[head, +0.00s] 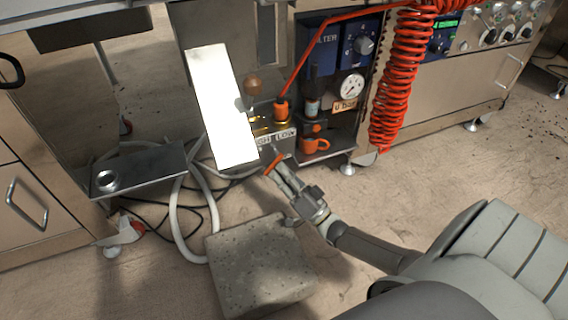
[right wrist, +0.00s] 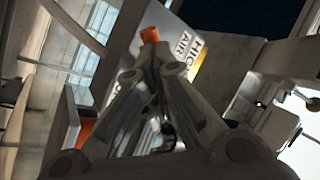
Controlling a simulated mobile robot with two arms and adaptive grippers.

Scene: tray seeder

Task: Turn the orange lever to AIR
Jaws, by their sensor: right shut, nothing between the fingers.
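The orange lever (head: 273,164) shows as a small orange piece in the head view, below the front of the small metal block. In the right wrist view the orange lever (right wrist: 149,35) stands just beyond my fingertips. A white label (right wrist: 185,47) beside it reads AIR, with other lettering partly cut off. My right gripper (head: 276,175) is shut and empty, its tips at or very near the lever. I cannot tell whether they touch. My right gripper also fills the middle of the right wrist view (right wrist: 150,62). My left gripper is not in view.
A bright white panel (head: 220,105) hangs left of the lever. A concrete block (head: 255,270) stands on the floor below. To the right are a pressure gauge (head: 352,86), an orange handle-shaped part (head: 316,146) and a coiled red hose (head: 405,75).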

